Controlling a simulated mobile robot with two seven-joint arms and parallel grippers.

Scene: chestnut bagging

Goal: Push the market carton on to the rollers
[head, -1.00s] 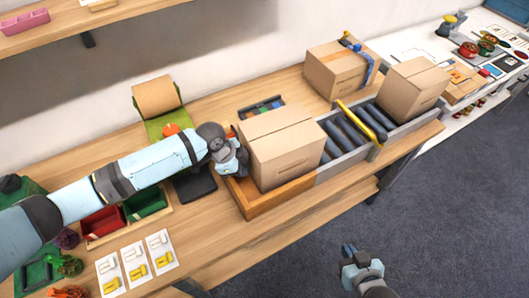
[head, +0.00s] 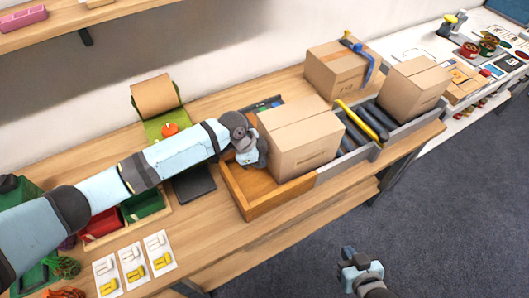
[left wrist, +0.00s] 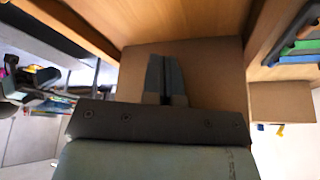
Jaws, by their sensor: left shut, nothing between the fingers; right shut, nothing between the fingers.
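The market carton (head: 298,140), a closed brown box, stands upright and straddles the wooden tray (head: 262,203) and the near end of the grey roller track. Dark rollers (head: 372,122) show to its right; those beneath it are hidden. My left gripper (head: 258,160) is shut and sits against the carton's left side. In the left wrist view, the closed fingers (left wrist: 165,78) point at the carton's brown face (left wrist: 212,70), which fills the middle. My right gripper (head: 350,258) is shut and empty, over the floor at lower right, away from the carton.
A yellow bar (head: 357,121) lies across the rollers just right of the carton. Another carton (head: 412,88) stands at the track's far end. A strapped carton (head: 336,70) stands behind the track. Bare table lies in front of the tray.

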